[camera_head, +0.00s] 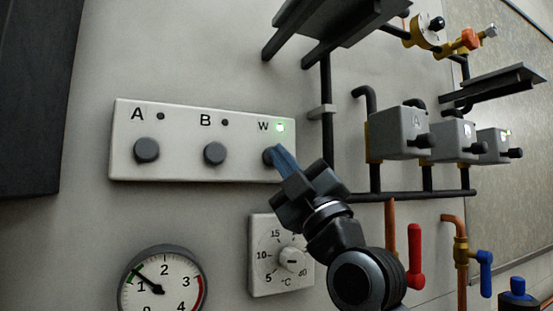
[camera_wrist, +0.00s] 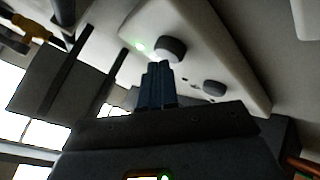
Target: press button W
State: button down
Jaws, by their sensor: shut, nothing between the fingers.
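A white panel (camera_head: 180,176) on the wall carries three dark round buttons labelled A (camera_head: 146,150), B (camera_head: 214,153) and W (camera_head: 268,156). The green lamp (camera_head: 281,127) beside the letter W is lit; the lamps by A and B are dark. My gripper (camera_head: 277,152) is shut and empty, with its blue fingertips at button W, covering part of it. In the wrist view the fingertips (camera_wrist: 158,68) lie just beside button W (camera_wrist: 171,49), and the lit lamp (camera_wrist: 140,46) shows next to it. I cannot tell whether the tips touch the button.
A thermostat dial (camera_head: 290,261) and a round pressure gauge (camera_head: 161,287) are below the panel. To the right are dark pipes, grey boxes (camera_head: 399,133) with black knobs, a red lever (camera_head: 415,256) and a blue valve (camera_head: 486,270). A dark shelf-like piece (camera_head: 340,25) juts out above.

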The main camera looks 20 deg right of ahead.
jog(key=shift+s, duration=0.1)
jog(key=s, duration=0.6)
dwell(0.4)
jog(key=shift+w, duration=0.1)
jog(key=s+f+m+g+h, duration=0.2)
jog(key=s+f+m, duration=0.1)
jog(key=f, duration=0.7)
jog(key=s+f+m+g+h, duration=0.1)
jog(key=s+f+m+h, duration=0.15)
jog(key=f, duration=0.75)
jog(key=s+f+m+g+h, duration=0.1)
jog(key=s+f+m+g, duration=0.2)
jog(key=f, duration=0.8)
jog(key=s+f+m+g, duration=0.1)
jog(key=s+f+m, duration=0.1)
jog(key=s+f, duration=0.3)
jog(key=s+f+m+g, duration=0.2)
jog(key=s+f, duration=0.3)
jog(key=s, duration=0.9)
jog(key=s+f+m+g, duration=0.2)
jog(key=s+f, duration=0.3)
jog(key=s, duration=0.4)
jog(key=shift+s+f, duration=0.2)
jog(key=shift+f, duration=0.05)
